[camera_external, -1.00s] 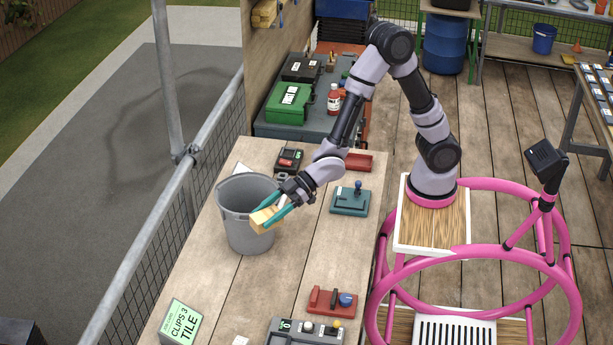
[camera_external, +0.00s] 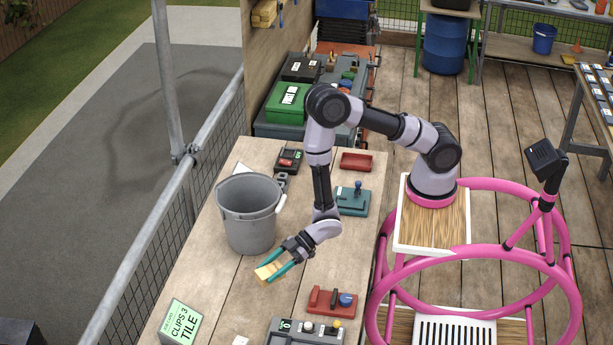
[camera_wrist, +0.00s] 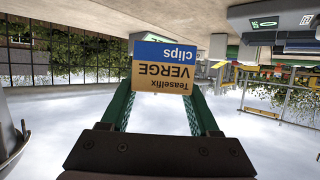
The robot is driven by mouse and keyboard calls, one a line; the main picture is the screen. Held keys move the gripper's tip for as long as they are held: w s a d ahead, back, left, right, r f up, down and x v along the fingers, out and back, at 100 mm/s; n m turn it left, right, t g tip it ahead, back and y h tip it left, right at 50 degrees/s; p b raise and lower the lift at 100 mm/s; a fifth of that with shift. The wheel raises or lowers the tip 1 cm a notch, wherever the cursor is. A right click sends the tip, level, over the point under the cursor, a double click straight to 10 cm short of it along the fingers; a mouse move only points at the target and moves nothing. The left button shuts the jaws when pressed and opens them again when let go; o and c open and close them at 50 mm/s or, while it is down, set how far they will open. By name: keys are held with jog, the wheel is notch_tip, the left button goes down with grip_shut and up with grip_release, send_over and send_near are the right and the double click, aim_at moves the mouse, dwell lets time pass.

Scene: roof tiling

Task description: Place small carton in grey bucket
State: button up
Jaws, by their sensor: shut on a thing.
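The small carton (camera_external: 268,271) is tan and held between the green fingers of my gripper (camera_external: 277,267). In the wrist view the carton (camera_wrist: 163,68) shows a blue and tan face reading "Teaselfix VERGE clips", upside down, between the fingertips (camera_wrist: 163,92). The grey bucket (camera_external: 249,230) stands upright on the wooden table, with its mouth open upward. My gripper and the carton are in front of the bucket and to its right in the external view, apart from its mouth. The bucket's bottom inside is hidden.
A green-and-white "CLIPS 3 TILE" box (camera_external: 181,323) stands at the table's front left.

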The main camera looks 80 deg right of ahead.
aim_at(272, 294)
notch_tip(272, 294, down, 8)
jog(key=shift+r, duration=0.2)
dwell(0.3)
jog(key=o, duration=1.4)
jog(key=shift+f, duration=0.1)
jog(key=v, duration=1.1)
jog(key=shift+s+d+r, duration=0.1)
jog(key=shift+r, duration=0.15)
jog(key=shift+o, duration=0.4)
jog(key=shift+s+d+r, duration=0.15)
jog(key=shift+s+d, duration=0.1)
